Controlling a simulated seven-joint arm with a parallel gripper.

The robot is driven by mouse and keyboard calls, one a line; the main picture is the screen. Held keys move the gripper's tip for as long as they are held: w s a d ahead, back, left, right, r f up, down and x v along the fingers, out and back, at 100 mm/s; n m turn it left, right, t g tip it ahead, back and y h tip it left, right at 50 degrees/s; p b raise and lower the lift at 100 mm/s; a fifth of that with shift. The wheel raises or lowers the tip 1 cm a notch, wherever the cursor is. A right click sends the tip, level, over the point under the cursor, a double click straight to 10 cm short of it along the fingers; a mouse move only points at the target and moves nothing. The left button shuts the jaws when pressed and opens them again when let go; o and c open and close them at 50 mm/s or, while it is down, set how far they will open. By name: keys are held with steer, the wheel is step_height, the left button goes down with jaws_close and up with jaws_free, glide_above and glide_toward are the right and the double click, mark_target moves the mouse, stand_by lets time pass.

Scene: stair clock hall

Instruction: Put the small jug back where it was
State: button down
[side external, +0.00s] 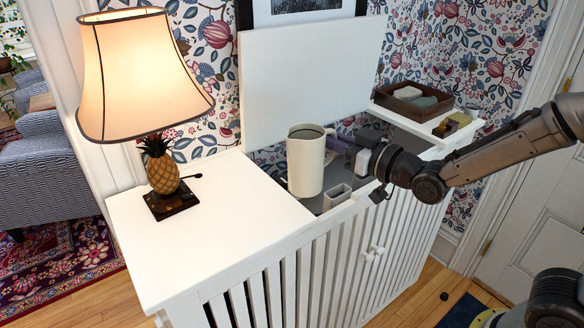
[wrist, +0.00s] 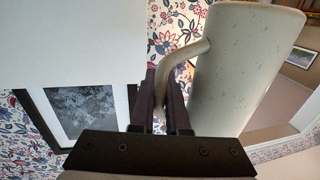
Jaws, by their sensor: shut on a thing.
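The small jug (side external: 305,165) is cream-white and speckled, upright or nearly so in the side view, at the open bay of the white cabinet. It also shows large in the wrist view (wrist: 238,75). My gripper (side external: 338,146) comes from the right. Its dark fingers (wrist: 168,90) are shut on the jug's handle (wrist: 182,63), which passes between them. I cannot tell whether the jug's base touches the grey surface (side external: 325,207) below it or hangs a little above.
A raised white panel (side external: 300,75) stands behind the bay. A small rectangular holder (side external: 337,196) is close to the jug's right. The lit pineapple lamp (side external: 160,175) stands on the white top (side external: 210,235), otherwise mostly clear. A brown tray (side external: 413,98) with several items lies at back right.

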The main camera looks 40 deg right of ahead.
steer(key=w+a+f, duration=0.1)
steer(key=w+f, duration=0.6)
steer(key=f, duration=0.2)
steer(key=shift+a+f, duration=0.2)
steer(key=shift+f, duration=0.15)
steer(key=shift+f, duration=0.2)
steer(key=c, duration=0.9)
jaws_free()
